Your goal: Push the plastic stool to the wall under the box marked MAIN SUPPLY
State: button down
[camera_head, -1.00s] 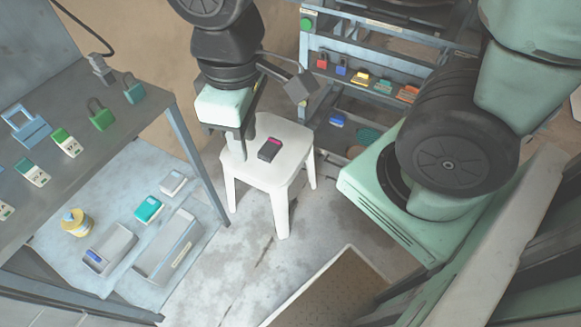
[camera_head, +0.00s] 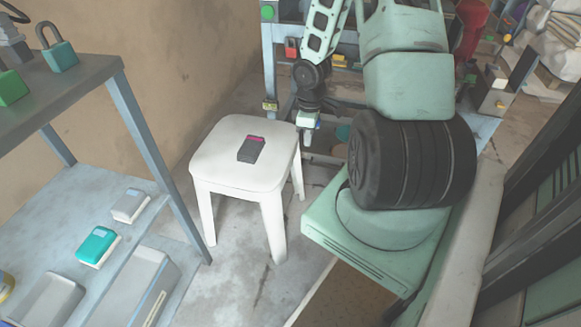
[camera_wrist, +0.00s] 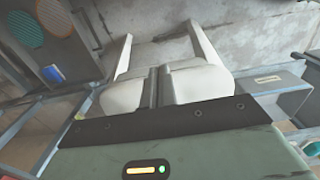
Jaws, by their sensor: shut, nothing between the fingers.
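The white plastic stool (camera_head: 215,165) stands upright on the grey floor, near the tan wall (camera_head: 190,60). A small dark device with a pink end (camera_head: 251,149) lies on its seat. My gripper (camera_head: 307,138) is shut and empty, just right of the stool and low beside it, pointing down. In the wrist view the closed dark fingers (camera_wrist: 158,88) are in front of the white stool (camera_wrist: 120,95); I cannot tell whether they touch it. No box marked MAIN SUPPLY can be seen in these frames.
A bench (camera_head: 95,80) with padlocks and a lower shelf (camera_head: 110,190) stand on the left, one bench leg close to the stool. A metal rack (camera_head: 270,60) stands behind. Bare floor (camera_head: 240,255) shows in front of the stool.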

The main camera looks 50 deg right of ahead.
jog(key=w+f+b, duration=0.1)
jog(key=f+b, duration=0.2)
jog(key=f, duration=0.2)
jog(key=w+a+f+b, duration=0.1)
jog(key=w+f+b, duration=0.1)
jog(key=f, duration=0.3)
jog(key=shift+w+a+b, duration=0.15)
jog(key=shift+w+b, duration=0.15)
jog(key=shift+b, duration=0.4)
